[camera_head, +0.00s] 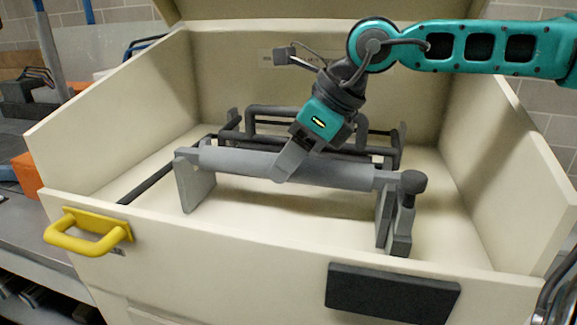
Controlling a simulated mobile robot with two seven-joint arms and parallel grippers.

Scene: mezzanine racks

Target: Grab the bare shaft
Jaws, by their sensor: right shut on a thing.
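The bare shaft (340,175) is a smooth grey cylinder lying level across two grey upright supports inside a cream box. The left support (194,187) and the right support (388,215) hold it near its ends. My right gripper (284,172) reaches down from the upper right on a teal arm. It is shut on the shaft, left of the shaft's middle. The far finger is hidden behind the shaft. My left gripper is not in view.
The cream box has high side walls (500,165) and a low front wall with a yellow handle (88,236) and a dark plate (390,293). A dark tubular frame (290,112) stands behind the shaft. The floor in front of the shaft is clear.

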